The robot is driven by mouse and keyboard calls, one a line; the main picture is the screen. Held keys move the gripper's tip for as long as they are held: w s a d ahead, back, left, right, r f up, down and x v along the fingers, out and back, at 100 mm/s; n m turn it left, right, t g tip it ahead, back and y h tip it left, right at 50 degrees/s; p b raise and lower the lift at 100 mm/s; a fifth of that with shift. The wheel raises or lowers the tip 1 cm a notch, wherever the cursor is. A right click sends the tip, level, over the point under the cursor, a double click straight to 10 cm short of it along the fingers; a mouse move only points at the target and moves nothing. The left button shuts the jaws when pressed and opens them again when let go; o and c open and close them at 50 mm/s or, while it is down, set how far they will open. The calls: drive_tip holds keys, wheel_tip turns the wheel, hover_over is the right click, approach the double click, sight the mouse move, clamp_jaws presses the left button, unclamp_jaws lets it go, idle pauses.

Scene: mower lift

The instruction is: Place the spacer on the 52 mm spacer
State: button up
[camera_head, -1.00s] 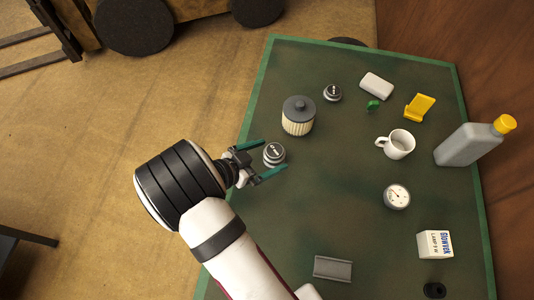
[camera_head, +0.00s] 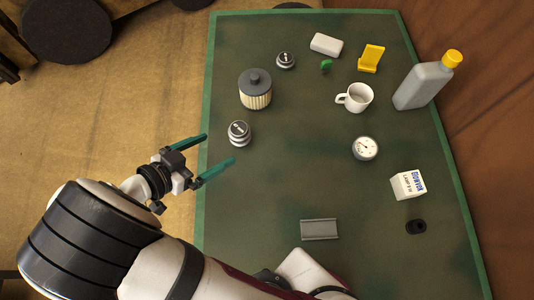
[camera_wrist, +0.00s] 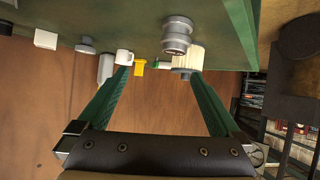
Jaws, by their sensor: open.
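A short dark-and-silver round stack (camera_head: 239,134) with a marked top stands upright near the left edge of the green table. It looks like spacer pieces one on another, but I cannot read its size mark. It also shows large in the wrist view (camera_wrist: 176,36). A lower round dark-and-silver piece (camera_head: 285,61) with a marked top sits farther back. My gripper (camera_head: 219,148) is open and empty, its green fingers apart at the table's left edge, pointing toward the stack and clear of it. In the wrist view nothing is between the fingers (camera_wrist: 159,76).
A ribbed filter (camera_head: 255,92) stands just behind the stack. A mug (camera_head: 357,98), gauge (camera_head: 365,148), grey bottle (camera_head: 424,86), yellow holder (camera_head: 371,58), white box (camera_head: 408,185) and grey tray (camera_head: 319,230) are spread rightward. The table middle is clear.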

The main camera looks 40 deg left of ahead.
drive_tip(key=w+d+r+m+g+h, duration=0.2)
drive_tip(key=w+d+r+g+h, duration=0.15)
drive_tip(key=w+d, duration=0.55)
drive_tip(key=w+d+r+m+g+h, duration=0.25)
drive_tip(key=w+d+r+g, duration=0.2)
drive_tip(key=d, duration=0.75)
drive_tip(key=s+d+r+m+g+y, duration=0.1)
drive_tip(key=s+d+r+g+y, duration=0.1)
drive_tip(key=s+d+y, duration=0.2)
drive_tip(key=s+d+r+g+y, duration=0.2)
drive_tip(key=s+d+y, duration=0.2)
drive_tip(key=d, duration=0.5)
drive_tip(key=shift+s+d+m, duration=0.3)
drive_tip(key=shift+s+m, duration=0.05)
drive_tip(key=shift+s, duration=0.1)
